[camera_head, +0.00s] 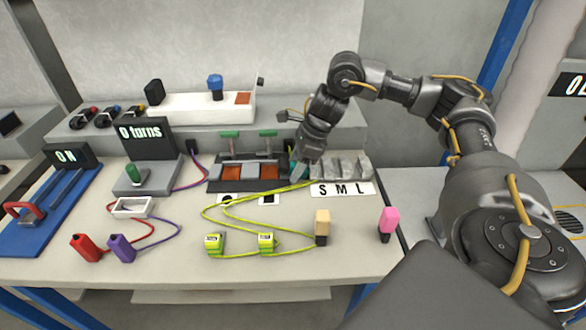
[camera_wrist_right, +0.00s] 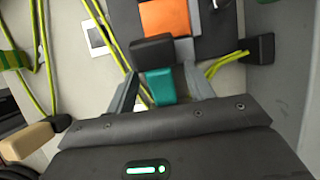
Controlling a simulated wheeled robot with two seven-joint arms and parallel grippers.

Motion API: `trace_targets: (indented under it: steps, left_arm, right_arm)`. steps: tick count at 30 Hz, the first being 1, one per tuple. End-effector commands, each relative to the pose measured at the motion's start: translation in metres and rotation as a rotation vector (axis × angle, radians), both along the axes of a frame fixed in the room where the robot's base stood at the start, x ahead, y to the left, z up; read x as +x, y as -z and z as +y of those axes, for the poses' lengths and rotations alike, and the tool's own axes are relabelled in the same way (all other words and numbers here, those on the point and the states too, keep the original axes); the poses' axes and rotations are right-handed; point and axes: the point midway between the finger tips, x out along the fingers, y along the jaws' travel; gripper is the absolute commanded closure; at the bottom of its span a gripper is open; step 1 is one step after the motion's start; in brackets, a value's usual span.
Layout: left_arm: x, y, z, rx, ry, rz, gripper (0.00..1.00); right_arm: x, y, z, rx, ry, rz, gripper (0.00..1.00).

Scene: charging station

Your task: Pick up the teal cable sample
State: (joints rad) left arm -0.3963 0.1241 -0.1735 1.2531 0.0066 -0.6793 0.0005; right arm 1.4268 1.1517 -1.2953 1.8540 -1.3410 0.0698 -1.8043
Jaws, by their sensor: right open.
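The teal cable sample (camera_head: 297,173) stands at the left end of the rack behind the S M L label, partly hidden by my right gripper (camera_head: 304,158) in the head view. In the right wrist view the teal block (camera_wrist_right: 161,88) shows between the two grey fingers of my open right gripper (camera_wrist_right: 160,92), with a gap visible on each side. A dark block (camera_wrist_right: 152,52) lies just past it. I cannot tell how deep the teal block sits between the fingers. My left gripper is not in view.
Grey pieces (camera_head: 346,168) stand right of the teal sample behind the S M L label (camera_head: 343,189). Orange pads and green-handled levers (camera_head: 268,133) are to the left. Yellow-green cables (camera_head: 225,207), a tan block (camera_head: 322,222) and a pink block (camera_head: 387,219) are in front.

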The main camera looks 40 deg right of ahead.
Motion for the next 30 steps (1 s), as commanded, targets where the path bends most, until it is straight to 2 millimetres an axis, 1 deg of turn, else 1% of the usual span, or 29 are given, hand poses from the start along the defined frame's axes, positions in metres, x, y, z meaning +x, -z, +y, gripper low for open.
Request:
trace_targets:
  steps: [4,15,16,17,25,28,30]
  left_arm:
    - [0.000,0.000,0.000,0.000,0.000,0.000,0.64]
    - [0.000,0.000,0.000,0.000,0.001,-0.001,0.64]
    - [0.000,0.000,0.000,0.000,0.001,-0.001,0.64]
    - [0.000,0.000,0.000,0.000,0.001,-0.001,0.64]
    - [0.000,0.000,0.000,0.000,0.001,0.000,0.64]
    - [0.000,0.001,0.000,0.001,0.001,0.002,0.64]
    - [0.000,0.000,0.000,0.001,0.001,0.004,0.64]
  right_arm:
    - [0.000,0.000,0.000,0.000,0.000,0.000,0.47]
    - [0.000,0.000,0.000,0.000,0.000,0.000,0.95]
    - [0.000,0.000,0.000,0.000,0.000,0.000,0.95]
    - [0.000,0.000,0.000,0.000,0.000,0.000,0.99]
    - [0.000,-0.004,0.000,0.000,0.000,0.000,0.99]
    - [0.000,-0.011,0.000,-0.001,0.000,-0.002,0.99]
    - [0.001,-0.020,0.000,0.000,0.000,-0.004,0.99]
